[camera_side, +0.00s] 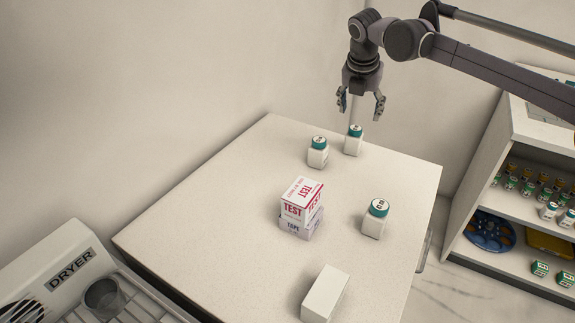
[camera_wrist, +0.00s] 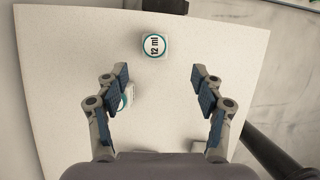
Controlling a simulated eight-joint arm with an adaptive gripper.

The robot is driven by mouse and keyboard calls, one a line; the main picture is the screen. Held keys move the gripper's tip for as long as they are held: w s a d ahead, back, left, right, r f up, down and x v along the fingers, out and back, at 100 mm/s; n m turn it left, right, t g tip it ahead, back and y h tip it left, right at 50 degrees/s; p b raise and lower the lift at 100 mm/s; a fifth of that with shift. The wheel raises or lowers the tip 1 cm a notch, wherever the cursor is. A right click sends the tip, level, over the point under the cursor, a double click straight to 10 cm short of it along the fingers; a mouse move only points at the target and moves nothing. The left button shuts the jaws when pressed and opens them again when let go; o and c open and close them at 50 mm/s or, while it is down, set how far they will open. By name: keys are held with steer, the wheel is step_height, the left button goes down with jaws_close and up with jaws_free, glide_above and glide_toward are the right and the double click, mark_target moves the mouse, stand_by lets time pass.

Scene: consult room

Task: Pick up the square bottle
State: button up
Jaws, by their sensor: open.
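Three white square bottles with teal caps stand upright on the table in the side view: one at the back (camera_side: 353,145), one left of it (camera_side: 317,157), and one nearer the front right (camera_side: 373,226). My gripper (camera_side: 361,107) is open and empty, pointing down above the back bottle and apart from it. In the wrist view, a bottle with a "12 ml" cap (camera_wrist: 155,44) lies beyond and between the open fingertips (camera_wrist: 160,75). Another bottle (camera_wrist: 128,97) is partly hidden behind the left finger.
The white table (camera_side: 215,235) also holds a TEST box (camera_side: 302,199) on a TAPE box (camera_side: 301,228) and a plain white box (camera_side: 325,293). A dryer (camera_side: 65,275) stands at left, a stocked shelf (camera_side: 515,150) at right. The table's left part is clear.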

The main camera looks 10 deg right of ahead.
mark_target(355, 129)
steer(key=shift+w+a+x, duration=0.1)
steer(key=shift+a+x, duration=0.1)
steer(key=shift+x, duration=2.55)
steer(key=shift+w+a+x, duration=0.1)
steer(key=shift+a+x, duration=0.05)
steer(key=shift+x, duration=2.6)
steer(key=c, duration=1)
